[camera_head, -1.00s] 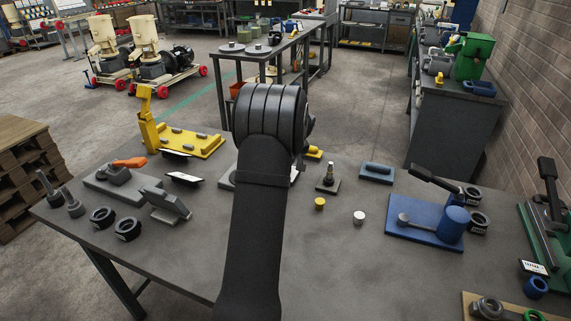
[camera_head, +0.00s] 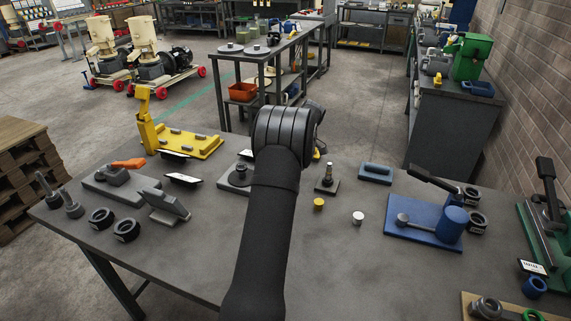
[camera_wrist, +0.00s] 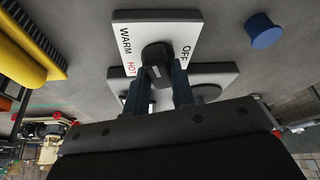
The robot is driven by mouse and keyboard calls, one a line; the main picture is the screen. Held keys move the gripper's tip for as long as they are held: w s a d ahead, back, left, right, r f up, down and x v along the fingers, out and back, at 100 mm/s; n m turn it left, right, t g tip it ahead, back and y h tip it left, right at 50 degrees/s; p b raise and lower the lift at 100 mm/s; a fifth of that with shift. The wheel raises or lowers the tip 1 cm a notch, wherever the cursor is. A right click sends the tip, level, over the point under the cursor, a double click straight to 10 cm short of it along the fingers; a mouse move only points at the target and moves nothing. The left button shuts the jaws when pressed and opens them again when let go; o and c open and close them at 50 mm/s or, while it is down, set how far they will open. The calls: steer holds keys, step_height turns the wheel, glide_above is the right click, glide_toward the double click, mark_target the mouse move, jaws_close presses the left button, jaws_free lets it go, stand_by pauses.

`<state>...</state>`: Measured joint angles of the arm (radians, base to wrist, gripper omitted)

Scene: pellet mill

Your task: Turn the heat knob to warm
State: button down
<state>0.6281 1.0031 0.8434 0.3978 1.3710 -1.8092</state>
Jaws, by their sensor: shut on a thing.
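The heat knob (camera_wrist: 157,56) is dark and sits on a white plate (camera_wrist: 190,24) lettered OFF, WARM and HOT in the wrist view. OFF is at the right, WARM at the left, and red HOT below WARM. I cannot tell which label the knob points at. My gripper (camera_wrist: 160,82) has its two fingers on either side of the knob's grip, shut on it. In the head view my arm hides the gripper and the knob.
In the head view, a grey base with a round top (camera_head: 238,178) stands left of my arm. A yellow fixture (camera_head: 190,145) is farther left. A dark post on a base (camera_head: 327,180) and a yellow cap (camera_head: 319,204) are close on the right. The front table middle is clear.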

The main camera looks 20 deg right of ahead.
steer(key=n+g, duration=0.1)
steer(key=n, duration=0.1)
steer(key=n+g, duration=0.1)
steer(key=n, duration=0.2)
steer(key=shift+w, duration=0.15)
steer(key=shift+d+n, duration=0.1)
steer(key=shift+n, duration=0.3)
steer(key=c, duration=1.2)
jaws_free()
steer(key=shift+r, duration=0.15)
steer(key=v, duration=1.1)
steer(key=shift+d+r, duration=0.25)
steer(key=shift+d, duration=0.15)
steer(key=shift+w+a+f, duration=0.1)
steer(key=x, duration=1.1)
steer(key=shift+a+f, duration=0.3)
steer(key=shift+a, duration=0.05)
